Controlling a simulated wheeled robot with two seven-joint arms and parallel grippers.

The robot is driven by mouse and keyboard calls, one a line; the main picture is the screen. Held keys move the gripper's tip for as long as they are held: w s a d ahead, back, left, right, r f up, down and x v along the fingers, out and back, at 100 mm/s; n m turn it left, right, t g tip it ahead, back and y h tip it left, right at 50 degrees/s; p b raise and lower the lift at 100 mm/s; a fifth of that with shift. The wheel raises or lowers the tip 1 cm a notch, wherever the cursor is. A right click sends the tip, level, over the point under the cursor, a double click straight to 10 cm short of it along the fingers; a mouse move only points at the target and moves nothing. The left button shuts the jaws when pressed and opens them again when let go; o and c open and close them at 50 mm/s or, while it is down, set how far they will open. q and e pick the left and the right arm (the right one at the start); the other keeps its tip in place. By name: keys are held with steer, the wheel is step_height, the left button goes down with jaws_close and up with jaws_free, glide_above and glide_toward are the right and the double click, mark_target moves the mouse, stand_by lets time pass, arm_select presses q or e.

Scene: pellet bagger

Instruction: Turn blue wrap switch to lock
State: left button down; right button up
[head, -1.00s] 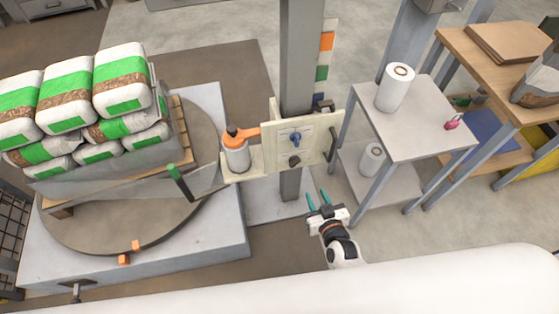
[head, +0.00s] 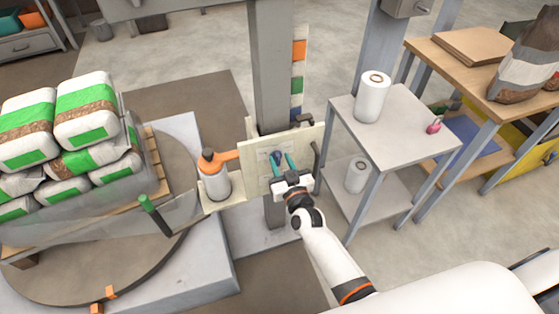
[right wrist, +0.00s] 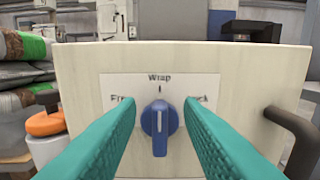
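The blue wrap switch (right wrist: 160,130) is a knob on a white label plate (right wrist: 160,84) on a cream panel. Its handle stands upright, below the word "Wrap" and a small tick. The side words of the label are partly hidden by my fingers. My right gripper (right wrist: 160,106) is open, with one teal finger on each side of the knob and a visible gap to each. In the head view my right gripper (head: 281,163) is at the panel (head: 309,145), partly covering the switch (head: 277,157). My left gripper is not in view.
An orange-topped film roll (head: 215,180) stands left of the panel. A dark bent handle (right wrist: 294,130) sticks out on the panel's right. A side table (head: 390,120) with white rolls is to the right. Wrapped bags (head: 85,110) on a turntable stand at left.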

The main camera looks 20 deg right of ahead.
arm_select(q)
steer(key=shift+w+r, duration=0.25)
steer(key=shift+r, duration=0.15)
arm_select(e)
steer(key=shift+w, duration=0.8)
steer(key=shift+s, duration=0.1)
steer(key=c, duration=0.7)
jaws_close()
